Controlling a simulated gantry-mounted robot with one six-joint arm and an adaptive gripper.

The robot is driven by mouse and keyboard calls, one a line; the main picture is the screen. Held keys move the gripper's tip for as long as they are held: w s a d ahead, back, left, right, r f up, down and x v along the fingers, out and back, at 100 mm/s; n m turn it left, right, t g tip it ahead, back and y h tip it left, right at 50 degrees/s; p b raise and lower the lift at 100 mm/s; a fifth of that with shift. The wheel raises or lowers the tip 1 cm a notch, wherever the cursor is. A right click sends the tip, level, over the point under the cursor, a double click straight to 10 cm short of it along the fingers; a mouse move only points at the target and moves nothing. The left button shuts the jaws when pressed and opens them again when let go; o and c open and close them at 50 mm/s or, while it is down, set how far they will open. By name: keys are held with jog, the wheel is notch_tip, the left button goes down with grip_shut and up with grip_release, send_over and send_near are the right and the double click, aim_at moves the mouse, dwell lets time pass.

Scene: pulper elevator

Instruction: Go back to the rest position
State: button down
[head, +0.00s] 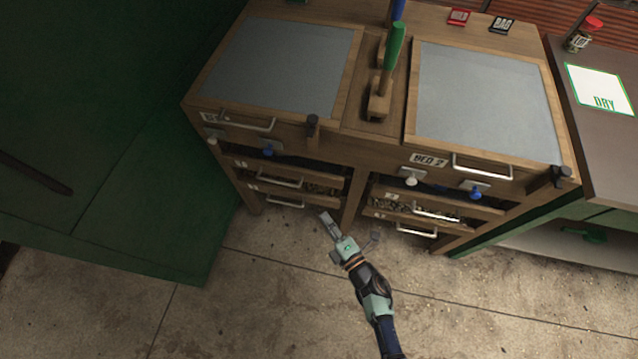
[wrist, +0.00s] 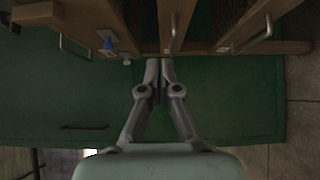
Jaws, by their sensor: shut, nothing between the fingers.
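My gripper (head: 327,218) hangs in front of the lower drawers of the wooden cabinet (head: 352,150), near its middle leg. In the wrist view my gripper (wrist: 159,62) has its two fingers together and holds nothing. The fingertips point toward the cabinet's wooden edge and a drawer handle (wrist: 174,34). From the wrist view I cannot tell whether they touch the wood. No marker for a rest position shows.
Grey-topped beds (head: 285,66) and (head: 485,95) lie on the cabinet. A green-handled lever (head: 392,48) stands between them. A green wall or panel (head: 110,130) is at left. A dark counter with a DRY card (head: 600,88) is at right. Concrete floor (head: 250,290) is open in front.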

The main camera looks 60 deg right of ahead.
jog(key=shift+s, duration=0.2)
jog(key=shift+a, duration=0.1)
jog(key=w+r+m+g+h+p, duration=0.1)
jog(key=w+r+m+p, duration=0.2)
jog(key=r, duration=0.5)
jog(key=w+r+m+p, duration=0.1)
jog(key=w+r+m, duration=0.35)
jog(key=r, duration=0.35)
jog(key=w+r+m+g+h+p, duration=0.15)
jog(key=w+r, duration=0.25)
jog(key=r, duration=0.4)
jog(key=a+r+m+y+p, duration=0.1)
jog(key=a+r+y+p, duration=0.1)
jog(key=a+r+y, duration=0.5)
jog(key=s+a+r+m+p, duration=0.1)
jog(key=a+r, duration=0.3)
jog(key=a, duration=0.7)
jog(key=a+r+m+y+p, duration=0.15)
jog(key=a+r+y, duration=0.35)
jog(key=a, duration=0.5)
notch_tip(320, 180, up, 37)
jog(key=d+h+p, duration=0.1)
jog(key=p, duration=3.6)
jog(key=shift+w+d+r+g, duration=0.2)
jog(key=shift+d+g, duration=0.15)
